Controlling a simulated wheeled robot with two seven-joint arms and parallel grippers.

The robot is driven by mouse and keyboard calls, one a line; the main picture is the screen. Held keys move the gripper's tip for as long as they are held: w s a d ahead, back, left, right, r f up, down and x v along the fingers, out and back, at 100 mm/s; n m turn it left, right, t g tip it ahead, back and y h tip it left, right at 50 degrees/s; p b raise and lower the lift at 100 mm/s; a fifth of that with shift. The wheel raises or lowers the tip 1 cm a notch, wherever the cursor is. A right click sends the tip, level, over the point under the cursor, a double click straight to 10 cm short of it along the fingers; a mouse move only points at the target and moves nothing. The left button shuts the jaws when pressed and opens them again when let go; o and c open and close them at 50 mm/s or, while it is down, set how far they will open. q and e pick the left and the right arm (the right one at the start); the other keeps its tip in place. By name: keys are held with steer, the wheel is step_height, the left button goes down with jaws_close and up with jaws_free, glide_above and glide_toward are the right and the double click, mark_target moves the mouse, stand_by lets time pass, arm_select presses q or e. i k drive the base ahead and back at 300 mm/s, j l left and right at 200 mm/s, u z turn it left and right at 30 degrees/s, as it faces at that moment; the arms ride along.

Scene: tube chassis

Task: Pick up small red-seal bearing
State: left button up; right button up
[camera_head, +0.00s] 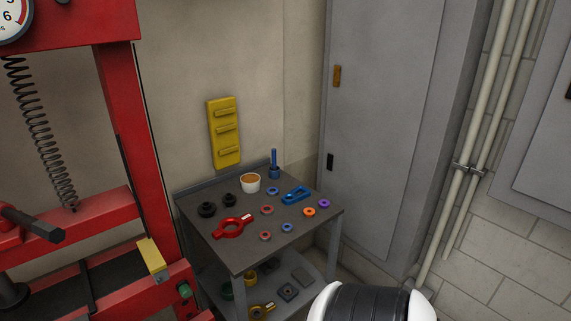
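Two small ring-shaped bearings with reddish centres lie flat on the dark top of a small work table (208,233). One red-seal bearing (265,236) is near the front edge, just right of a red ring-shaped tool (231,227). The other red-seal bearing (267,210) lies further back, near the middle of the top. The nearer one looks slightly smaller, but the difference is hard to tell at this size. Neither of my grippers is in view.
Blue-seal bearings (287,227), an orange ring (309,212), a purple ring (324,203), a blue tool (296,195), black parts (207,209) and a white cup (250,183) share the top. A red press (150,150) stands left, a grey cabinet (385,130) behind right.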

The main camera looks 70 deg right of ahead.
mark_target(265, 237)
steer(key=l+z, duration=0.15)
steer(key=z, duration=1.7)
steer(key=k+j+u, duration=0.1)
steer(key=u, duration=0.4)
steer(key=j+u, duration=0.2)
steer(key=u, duration=0.3)
steer(key=j+u, duration=0.2)
steer(key=u, duration=0.3)
steer(key=z, duration=1.7)
steer(key=k+l, duration=0.05)
